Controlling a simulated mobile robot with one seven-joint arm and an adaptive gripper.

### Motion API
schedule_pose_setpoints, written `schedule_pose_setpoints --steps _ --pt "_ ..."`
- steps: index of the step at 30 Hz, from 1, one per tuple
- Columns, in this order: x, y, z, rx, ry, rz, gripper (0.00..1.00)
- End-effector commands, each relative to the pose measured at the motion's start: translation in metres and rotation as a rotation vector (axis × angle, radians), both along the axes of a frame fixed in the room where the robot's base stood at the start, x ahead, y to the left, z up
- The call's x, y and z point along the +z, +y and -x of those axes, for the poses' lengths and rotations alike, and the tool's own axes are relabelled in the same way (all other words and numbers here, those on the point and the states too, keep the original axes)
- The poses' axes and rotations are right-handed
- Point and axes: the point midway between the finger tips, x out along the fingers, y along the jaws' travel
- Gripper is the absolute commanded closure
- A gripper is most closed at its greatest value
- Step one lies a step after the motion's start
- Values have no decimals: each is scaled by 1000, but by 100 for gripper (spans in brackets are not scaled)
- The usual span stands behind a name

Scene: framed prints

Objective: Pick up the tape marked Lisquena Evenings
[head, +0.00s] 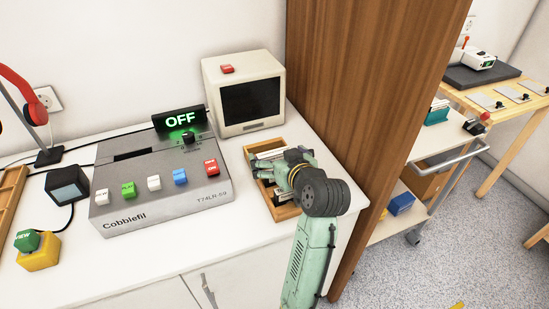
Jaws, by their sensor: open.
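A small wooden tray (279,212) stands on the white counter, to the right of the grey tape deck. Items with pale edges (268,154) lie in it, apparently tapes; no label is readable, so I cannot tell which is marked Lisquena Evenings. My gripper (275,172) is over the tray, reaching in from the right, and is open. My wrist and arm hide much of the tray's right side. Whether the fingers touch or surround a tape cannot be seen.
The grey deck (165,190) has several coloured buttons and a lit OFF sign (180,120). A cream monitor (245,92) stands behind the tray. A tall wooden panel (365,90) rises close on the right. A yellow-and-green button box (38,250) sits at the left.

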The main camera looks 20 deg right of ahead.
Motion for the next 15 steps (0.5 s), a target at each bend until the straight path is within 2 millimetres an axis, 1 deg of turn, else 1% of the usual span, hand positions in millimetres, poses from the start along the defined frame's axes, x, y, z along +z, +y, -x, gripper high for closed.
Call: schedule_pose_setpoints --steps 7,15 --pt "-1 0 -2 0 0 0 0" --pt "-1 0 -1 -1 -1 0 18"
